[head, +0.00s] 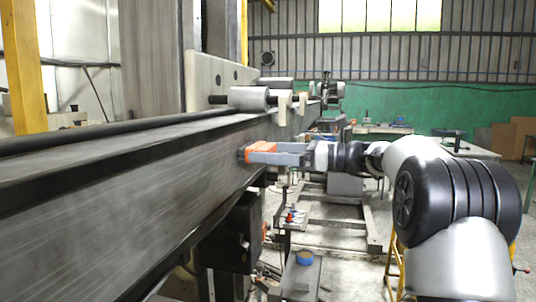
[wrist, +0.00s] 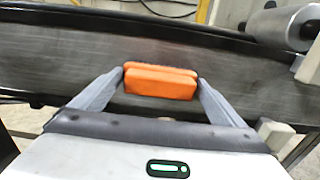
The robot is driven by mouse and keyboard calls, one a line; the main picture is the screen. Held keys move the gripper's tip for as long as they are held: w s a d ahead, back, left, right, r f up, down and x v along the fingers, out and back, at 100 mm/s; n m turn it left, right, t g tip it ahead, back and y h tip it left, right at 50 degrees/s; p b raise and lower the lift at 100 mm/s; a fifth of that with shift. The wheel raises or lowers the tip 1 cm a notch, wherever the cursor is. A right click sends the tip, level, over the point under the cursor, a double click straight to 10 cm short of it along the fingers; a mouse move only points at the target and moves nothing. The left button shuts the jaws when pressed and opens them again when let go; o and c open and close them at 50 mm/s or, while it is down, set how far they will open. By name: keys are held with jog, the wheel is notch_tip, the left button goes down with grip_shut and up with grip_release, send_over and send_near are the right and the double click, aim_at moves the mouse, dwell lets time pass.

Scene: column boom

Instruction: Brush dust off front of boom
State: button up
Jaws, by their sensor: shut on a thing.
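The boom (head: 135,205) is a long grey metal beam that runs from the near left toward the back. Its front face looks dull and streaked. My gripper (head: 250,152) reaches in from the right and is shut on an orange brush (head: 243,154). The brush is at the boom's front face, toward its far part. In the wrist view the orange brush (wrist: 160,82) sits between the two grey fingers, with a dark edge along its far side against the boom face (wrist: 225,62). I cannot tell whether the bristles touch the face.
A black cable or pipe (head: 130,130) runs along the top. Below are a blue-topped item (head: 305,258) and metal frames. A table (head: 440,147) stands at the back right.

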jog(key=shift+d, duration=0.1)
jog(key=shift+v, duration=2.9)
jog(key=v, duration=0.3)
